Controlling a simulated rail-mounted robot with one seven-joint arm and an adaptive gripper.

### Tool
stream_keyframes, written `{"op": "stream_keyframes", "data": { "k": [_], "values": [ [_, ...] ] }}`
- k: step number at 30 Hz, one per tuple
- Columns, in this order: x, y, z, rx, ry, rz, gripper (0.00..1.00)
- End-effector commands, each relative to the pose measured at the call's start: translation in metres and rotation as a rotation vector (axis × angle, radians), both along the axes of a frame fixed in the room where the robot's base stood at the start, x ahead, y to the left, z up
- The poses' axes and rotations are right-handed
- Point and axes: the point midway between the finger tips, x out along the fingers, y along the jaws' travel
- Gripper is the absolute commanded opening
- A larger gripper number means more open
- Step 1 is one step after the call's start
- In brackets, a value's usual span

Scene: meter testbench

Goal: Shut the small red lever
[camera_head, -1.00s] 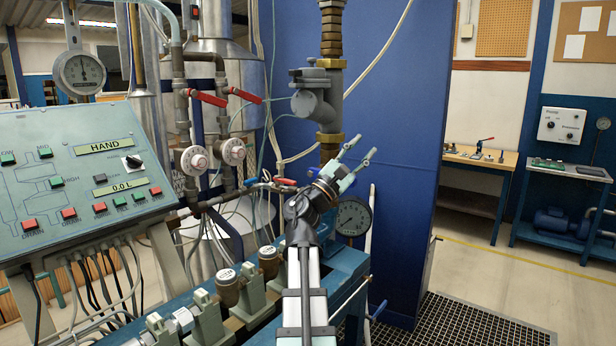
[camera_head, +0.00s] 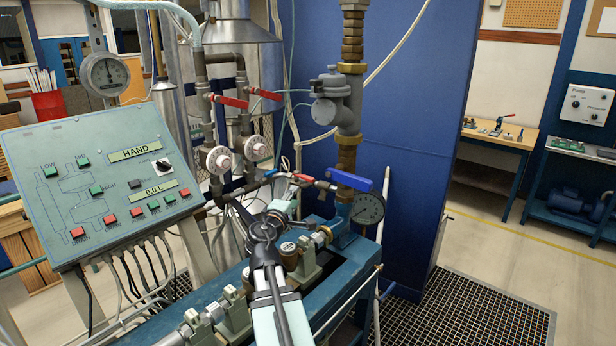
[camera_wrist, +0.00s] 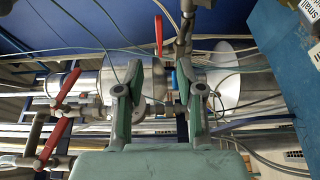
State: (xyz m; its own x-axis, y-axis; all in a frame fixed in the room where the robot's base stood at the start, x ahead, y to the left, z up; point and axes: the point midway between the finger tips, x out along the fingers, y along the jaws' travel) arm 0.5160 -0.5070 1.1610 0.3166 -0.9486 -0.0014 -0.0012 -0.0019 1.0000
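The small red lever (camera_head: 303,177) sits on the thin horizontal pipe, just right of a small blue lever (camera_head: 271,173). It lies roughly along that pipe. In the wrist view, a red lever (camera_wrist: 158,35) that looks like the same one stands beyond my fingers, near the top centre, with the small blue lever (camera_wrist: 173,80) between the fingers in the picture. My gripper (camera_wrist: 161,95) is open and empty, its two green fingers spread. In the head view my gripper (camera_head: 284,206) is below and left of the small red lever, with no visible contact; its fingertips are hard to separate there.
Two larger red levers (camera_head: 229,101) (camera_head: 265,94) are on the upright pipes above the dials. A large blue lever (camera_head: 350,179) and a gauge (camera_head: 369,207) are to the right. The control panel (camera_head: 98,185) stands at left; the blue bench (camera_head: 340,285) runs below.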

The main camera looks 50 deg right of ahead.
Motion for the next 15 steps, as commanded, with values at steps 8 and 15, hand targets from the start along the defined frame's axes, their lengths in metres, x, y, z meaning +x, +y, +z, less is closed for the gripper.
{"op": "stream_keyframes", "data": {
  "k": [8,15],
  "values": [
    [0.020,-0.057,0.004,0.000,0.001,-0.003,0.38],
    [0.034,-0.100,0.004,-0.001,0.002,-0.002,0.38]
  ]
}}
